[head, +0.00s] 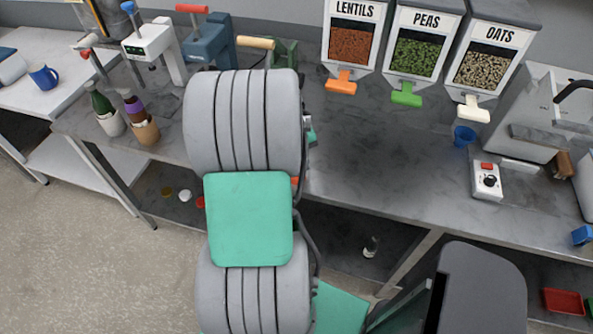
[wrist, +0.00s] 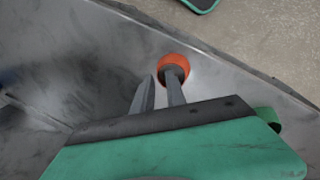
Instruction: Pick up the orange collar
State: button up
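The orange collar (wrist: 174,58) is a small thick ring around a dark centre, lying on the grey metal counter near its edge in the wrist view. In the head view a sliver of orange (head: 295,181), probably the collar, shows beside my arm; the rest is hidden. My gripper (wrist: 160,76) has its two fingers apart, with nothing seen between them. The right fingertip overlaps the collar's dark centre in the picture; I cannot tell whether it is inside the ring or above it. The left fingertip is left of the collar. My arm hides most of the gripper in the head view.
Lentils (head: 352,45), peas (head: 421,45) and oats (head: 492,60) dispensers stand at the back of the counter (head: 370,165). A blue cup (head: 464,136) and a white control box (head: 487,181) are at right. Bottles in holders (head: 140,120) stand at left. The counter's middle is clear.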

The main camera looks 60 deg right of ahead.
jog(key=shift+s+f, duration=0.1)
jog(key=shift+f, duration=0.4)
jog(key=shift+c, duration=0.5)
grip_shut()
jog(key=shift+r, duration=0.15)
